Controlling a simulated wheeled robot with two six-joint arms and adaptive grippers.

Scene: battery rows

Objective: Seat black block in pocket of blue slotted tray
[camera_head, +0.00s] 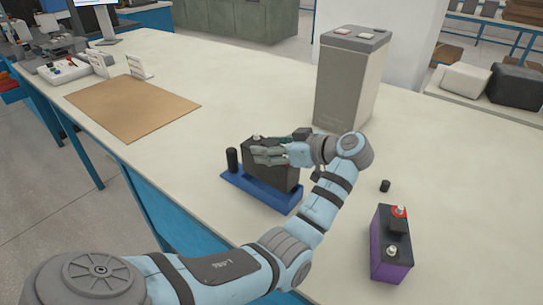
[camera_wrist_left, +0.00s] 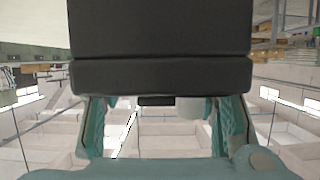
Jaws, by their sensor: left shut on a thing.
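The blue slotted tray (camera_head: 286,205) lies on the pale table near its front edge. The black block (camera_head: 268,178) is upright at the tray, with its lower part over or in the tray. I cannot tell whether its base is down in a pocket. My left gripper (camera_head: 268,153) is shut on the upper part of the black block. In the left wrist view the black block (camera_wrist_left: 160,35) fills the top middle, between the green fingers (camera_wrist_left: 160,112). The gripper hides part of the block's top. My right gripper is not in view.
A small black cylinder (camera_head: 232,160) stands at the tray's left end. Another small black cylinder (camera_head: 384,186) and a purple-and-black battery (camera_head: 391,245) are to the right. A tall grey battery (camera_head: 345,85) stands behind. A brown mat (camera_head: 130,107) lies left; the table between is clear.

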